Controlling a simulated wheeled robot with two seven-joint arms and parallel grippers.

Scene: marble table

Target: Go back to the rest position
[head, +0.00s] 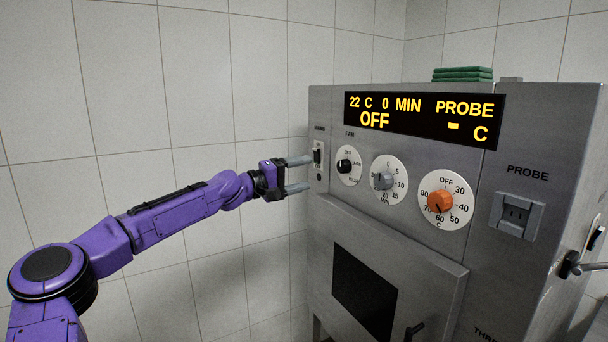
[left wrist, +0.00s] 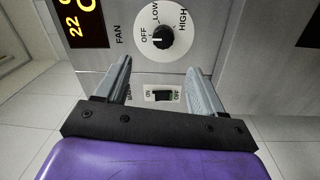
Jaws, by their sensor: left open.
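My left gripper (head: 298,174) is on the end of the purple arm, at the left edge of the metal appliance's front panel. Its two grey fingers are apart, one above the other in the head view, close to the small power switch (head: 318,155). In the left wrist view the open fingers (left wrist: 160,82) stand on either side of the switch (left wrist: 160,95), with nothing held between them. Whether the fingers touch the panel, I cannot tell. My right gripper is not in view.
The appliance (head: 490,215) has a fan knob (head: 345,166), a grey minutes knob (head: 382,180), an orange temperature knob (head: 440,202) and a display (head: 425,120) reading OFF. A door with a dark window (head: 363,290) is below. Green items (head: 462,74) lie on top. Tiled walls stand behind.

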